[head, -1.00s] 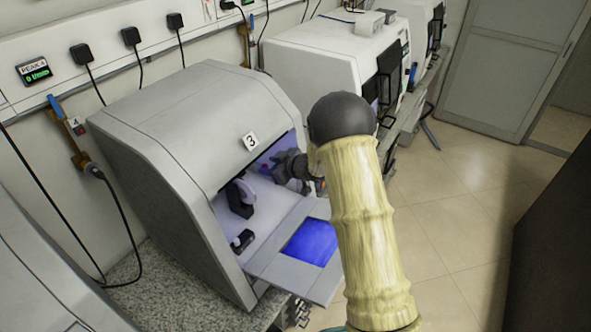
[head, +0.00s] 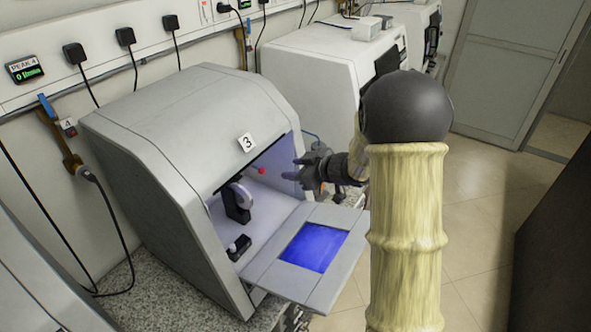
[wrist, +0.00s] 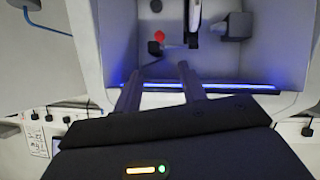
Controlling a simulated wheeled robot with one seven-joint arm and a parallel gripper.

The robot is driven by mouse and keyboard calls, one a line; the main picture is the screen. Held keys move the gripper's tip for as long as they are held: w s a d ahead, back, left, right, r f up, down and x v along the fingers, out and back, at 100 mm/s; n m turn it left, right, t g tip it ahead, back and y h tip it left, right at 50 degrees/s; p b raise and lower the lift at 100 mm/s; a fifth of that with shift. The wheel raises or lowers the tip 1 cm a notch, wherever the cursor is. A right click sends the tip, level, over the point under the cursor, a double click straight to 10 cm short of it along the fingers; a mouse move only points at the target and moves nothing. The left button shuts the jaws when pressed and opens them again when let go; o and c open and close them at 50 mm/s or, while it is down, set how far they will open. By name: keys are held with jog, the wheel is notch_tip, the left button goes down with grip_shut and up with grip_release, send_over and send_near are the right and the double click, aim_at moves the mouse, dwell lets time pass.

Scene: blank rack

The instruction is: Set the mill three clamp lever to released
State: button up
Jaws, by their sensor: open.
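Mill three (head: 180,120) is the grey machine marked 3, with its front door (head: 275,270) folded down and open. A red ball knob (head: 262,171), which looks like the end of the clamp lever, shows inside near the right wall. The red knob also shows in the wrist view (wrist: 160,36), beyond the fingertips and near a small dark fitting. My gripper (head: 289,171) is at the right side of the opening, apart from the knob. In the wrist view my gripper (wrist: 158,82) has its two fingers spread with nothing between them. The lever's arm is hard to make out.
A dark holder with a pale disc (head: 240,198) stands inside the chamber, and a small black block (head: 239,246) lies near its front. The door carries a blue panel (head: 313,247). More white machines (head: 310,75) stand behind. The floor at right is clear.

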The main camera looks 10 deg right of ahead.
jog(key=shift+f+n, duration=0.25)
jog(key=shift+n, duration=0.05)
jog(key=c, duration=0.7)
jog(key=shift+a+f+n+b, duration=0.1)
jog(key=shift+f+n+b, duration=0.3)
jog(key=shift+b, duration=0.2)
grip_shut()
jog(key=w+f+n+y+b, duration=0.1)
jog(key=f+n+y+b, duration=0.2)
jog(key=n+b, duration=0.6)
jog(key=w+f+n+t+y+b, duration=0.1)
jog(key=f+n+y+b, duration=0.3)
jog(key=n, duration=1.8)
notch_tip(320, 180, down, 3)
jog(key=w+b, duration=0.1)
jog(key=b, duration=0.4)
jog(key=shift+w, duration=0.15)
